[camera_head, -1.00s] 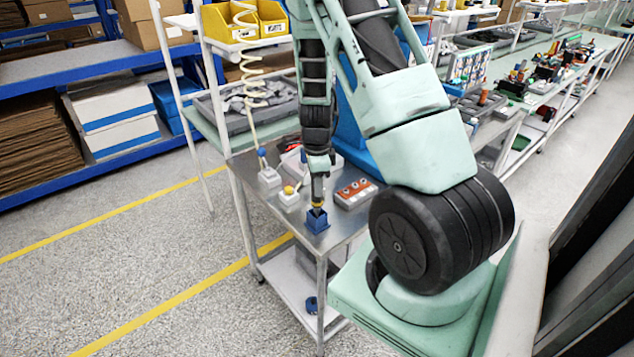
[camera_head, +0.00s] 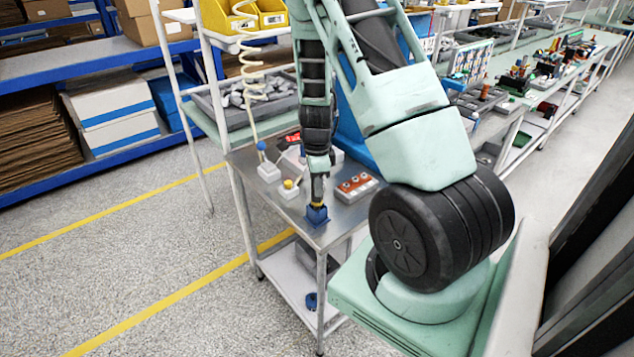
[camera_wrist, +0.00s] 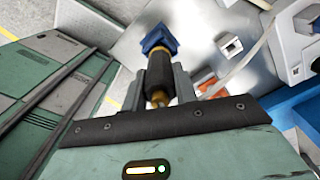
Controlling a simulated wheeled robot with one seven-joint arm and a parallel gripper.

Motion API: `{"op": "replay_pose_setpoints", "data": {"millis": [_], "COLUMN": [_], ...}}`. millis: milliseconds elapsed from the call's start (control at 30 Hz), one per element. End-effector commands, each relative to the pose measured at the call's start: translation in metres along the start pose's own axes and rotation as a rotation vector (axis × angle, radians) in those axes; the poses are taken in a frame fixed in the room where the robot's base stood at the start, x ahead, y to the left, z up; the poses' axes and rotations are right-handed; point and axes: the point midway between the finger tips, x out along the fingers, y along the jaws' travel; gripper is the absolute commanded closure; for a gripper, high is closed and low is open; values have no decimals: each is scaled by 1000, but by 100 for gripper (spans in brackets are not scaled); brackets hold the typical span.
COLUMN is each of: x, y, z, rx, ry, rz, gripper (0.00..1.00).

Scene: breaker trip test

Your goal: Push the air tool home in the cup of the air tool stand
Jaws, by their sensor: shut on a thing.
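My gripper (camera_head: 318,188) points down over the front corner of the metal cart. It is shut on the air tool, which has a dark body (camera_wrist: 161,78) and brass parts and shows between the fingers in the wrist view. The blue air tool stand (camera_head: 317,215) is directly below; it also shows in the wrist view (camera_wrist: 160,37). A bit of the tool's yellow brass end (camera_head: 317,205) shows at the mouth of the stand's cup. The tool's lower end is hidden in the cup, so its depth cannot be told. The tool looks roughly in line with the cup.
A coiled cream hose (camera_head: 254,90) hangs behind. The floor at left is clear.

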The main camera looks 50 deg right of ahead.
Motion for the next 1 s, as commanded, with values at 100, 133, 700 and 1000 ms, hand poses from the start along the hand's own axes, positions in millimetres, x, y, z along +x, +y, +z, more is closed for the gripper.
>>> {"op": "replay_pose_setpoints", "data": {"millis": [100, 133, 700, 1000], "x": [0, 0, -37, -108], "y": [0, 0, -1, -2], "z": [0, 0, 1, 1], "rx": [0, 0, -2, -2], "ry": [0, 0, -1, -3], "rz": [-1, -1, -7, -7], "gripper": [52, 46, 46, 46]}}
